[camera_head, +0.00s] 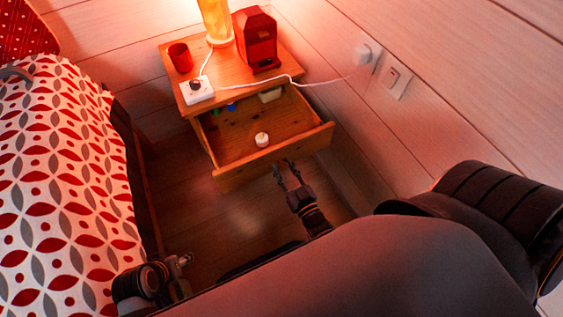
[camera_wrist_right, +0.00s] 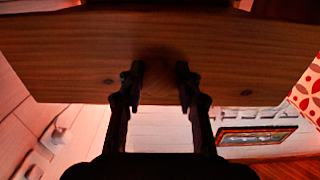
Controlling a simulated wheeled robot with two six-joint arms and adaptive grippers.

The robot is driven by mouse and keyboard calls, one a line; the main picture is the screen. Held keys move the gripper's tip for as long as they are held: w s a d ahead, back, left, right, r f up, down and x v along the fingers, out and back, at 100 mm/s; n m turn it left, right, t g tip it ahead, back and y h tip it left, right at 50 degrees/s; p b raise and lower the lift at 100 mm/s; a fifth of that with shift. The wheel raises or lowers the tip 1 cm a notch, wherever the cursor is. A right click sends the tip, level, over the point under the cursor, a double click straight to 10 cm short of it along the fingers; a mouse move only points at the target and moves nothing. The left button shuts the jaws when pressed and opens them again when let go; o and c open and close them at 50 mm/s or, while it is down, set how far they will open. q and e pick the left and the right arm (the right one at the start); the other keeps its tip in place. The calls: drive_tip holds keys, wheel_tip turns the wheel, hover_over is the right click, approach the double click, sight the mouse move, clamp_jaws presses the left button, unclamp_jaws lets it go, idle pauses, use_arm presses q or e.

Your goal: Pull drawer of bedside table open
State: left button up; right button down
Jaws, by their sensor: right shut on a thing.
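The wooden bedside table (camera_head: 228,71) stands against the plank wall, with its drawer (camera_head: 240,172) pulled well out. The drawer's inside shows, holding a small white round item (camera_head: 262,139) and a few small things at the back. My right gripper (camera_head: 285,168) is at the middle of the drawer front. In the right wrist view its two fingers (camera_wrist_right: 159,82) stand apart against the wooden drawer front (camera_wrist_right: 70,60), shut on the drawer knob, which is dark and barely visible between them. My left gripper (camera_head: 184,262) is low at the left, beside the bed, away from the drawer; its jaws are unclear.
A white cable runs to the wall socket. The bed (camera_head: 60,190) borders the left; bare floor lies before the drawer.

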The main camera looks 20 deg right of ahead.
idle(0.3)
drive_tip(key=c, duration=0.9)
unclamp_jaws()
drive_tip(key=shift+s, duration=0.15)
drive_tip(key=s, duration=1.1)
drive_tip(key=shift+s+d, duration=0.25)
drive_tip(key=shift+s, duration=0.15)
